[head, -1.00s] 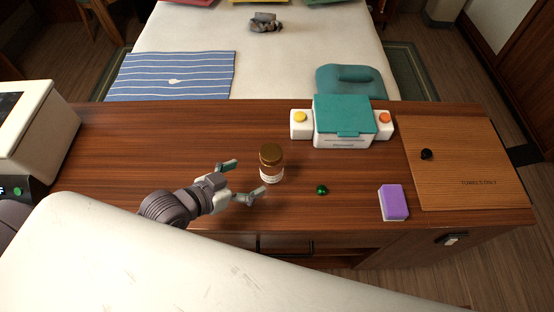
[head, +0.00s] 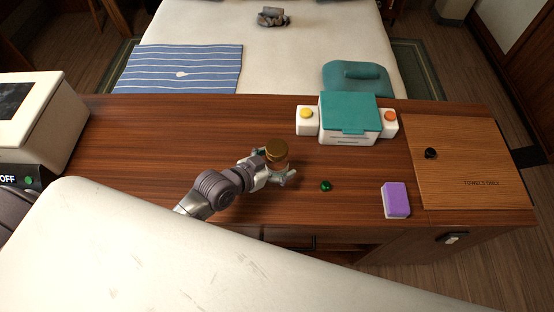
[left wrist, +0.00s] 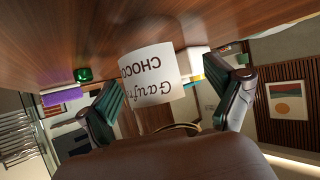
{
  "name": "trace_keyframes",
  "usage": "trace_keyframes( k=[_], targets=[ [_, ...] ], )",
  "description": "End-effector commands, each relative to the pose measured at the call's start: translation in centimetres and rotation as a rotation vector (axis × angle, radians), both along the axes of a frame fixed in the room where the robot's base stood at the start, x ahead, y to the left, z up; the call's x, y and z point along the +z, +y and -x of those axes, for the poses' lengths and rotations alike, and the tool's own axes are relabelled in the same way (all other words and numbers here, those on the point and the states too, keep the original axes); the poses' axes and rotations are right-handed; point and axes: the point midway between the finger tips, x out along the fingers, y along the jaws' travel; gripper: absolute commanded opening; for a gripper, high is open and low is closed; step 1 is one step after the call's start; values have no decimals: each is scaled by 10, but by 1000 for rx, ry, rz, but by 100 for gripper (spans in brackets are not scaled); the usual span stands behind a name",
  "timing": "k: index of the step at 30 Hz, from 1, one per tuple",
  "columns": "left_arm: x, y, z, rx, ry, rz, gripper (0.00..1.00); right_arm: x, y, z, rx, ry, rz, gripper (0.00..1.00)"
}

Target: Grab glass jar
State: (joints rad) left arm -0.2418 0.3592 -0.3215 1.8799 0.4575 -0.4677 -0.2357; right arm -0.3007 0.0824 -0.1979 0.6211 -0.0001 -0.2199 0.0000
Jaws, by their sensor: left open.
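The glass jar (head: 277,150) with a brown-gold lid stands upright on the wooden counter in the head view. My left gripper (head: 277,167) is open around it, with one finger on the far side and one on the near side. In the left wrist view the jar's white label (left wrist: 152,76) with dark lettering shows between the two green-padded fingers (left wrist: 172,100), with gaps visible on both sides. The jar's lower part is mostly hidden by the gripper in the head view. My right gripper is not in view.
A teal-lidded white box (head: 348,119) stands behind right. A white appliance (head: 42,122) is at the left. The counter's left middle is clear.

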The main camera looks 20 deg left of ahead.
Motion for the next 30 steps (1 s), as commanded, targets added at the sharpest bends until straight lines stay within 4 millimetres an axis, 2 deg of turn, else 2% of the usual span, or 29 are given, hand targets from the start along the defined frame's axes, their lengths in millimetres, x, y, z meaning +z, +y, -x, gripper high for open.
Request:
trace_keyframes(
  k=[2, 15, 25, 30],
  targets=[
    [0, 0, 0, 0, 0, 0, 90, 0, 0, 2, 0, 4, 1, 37],
    [0, 1, 0, 0, 1, 0, 18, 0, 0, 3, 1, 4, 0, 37],
    [5, 0, 0, 0, -2, 0, 18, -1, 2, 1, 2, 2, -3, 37],
    [22, 0, 0, -1, -5, 1, 18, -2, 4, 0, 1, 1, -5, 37]
  ],
)
